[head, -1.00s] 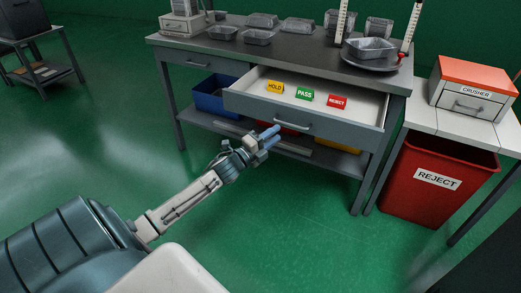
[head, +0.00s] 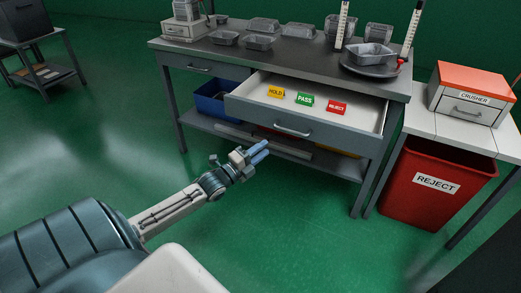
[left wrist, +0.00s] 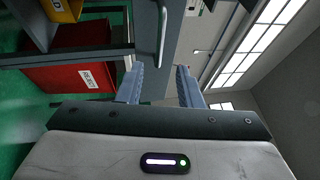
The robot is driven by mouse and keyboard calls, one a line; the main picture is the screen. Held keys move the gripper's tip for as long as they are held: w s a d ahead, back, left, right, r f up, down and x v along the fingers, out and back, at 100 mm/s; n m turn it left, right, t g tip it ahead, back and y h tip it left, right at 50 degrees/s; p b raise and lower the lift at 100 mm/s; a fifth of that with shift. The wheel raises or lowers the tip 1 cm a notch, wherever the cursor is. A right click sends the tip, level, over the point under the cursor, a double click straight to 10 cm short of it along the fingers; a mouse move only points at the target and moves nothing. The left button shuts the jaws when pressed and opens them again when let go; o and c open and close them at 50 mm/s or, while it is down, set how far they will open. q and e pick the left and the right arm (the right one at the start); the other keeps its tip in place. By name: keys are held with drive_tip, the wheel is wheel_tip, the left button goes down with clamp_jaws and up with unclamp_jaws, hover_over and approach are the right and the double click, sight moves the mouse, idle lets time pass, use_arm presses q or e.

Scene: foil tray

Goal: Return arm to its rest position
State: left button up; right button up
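My left gripper (head: 258,153) is in front of the workbench (head: 300,52), below and left of the open drawer's handle, apart from it. In the left wrist view its two blue fingers (left wrist: 160,84) stand apart with nothing between them. The drawer (head: 310,123) is pulled out and holds a yellow HOLD tag (head: 276,91), a green PASS tag (head: 305,99) and a red REJECT tag (head: 337,108). My right gripper is not in view.
Foil trays (head: 258,42) and a dark round plate (head: 370,68) with a tray are on the bench. A blue bin (head: 212,100) is on the lower shelf. A red REJECT bin (head: 432,185) and a crusher box (head: 470,95) stand right. The green floor in front is clear.

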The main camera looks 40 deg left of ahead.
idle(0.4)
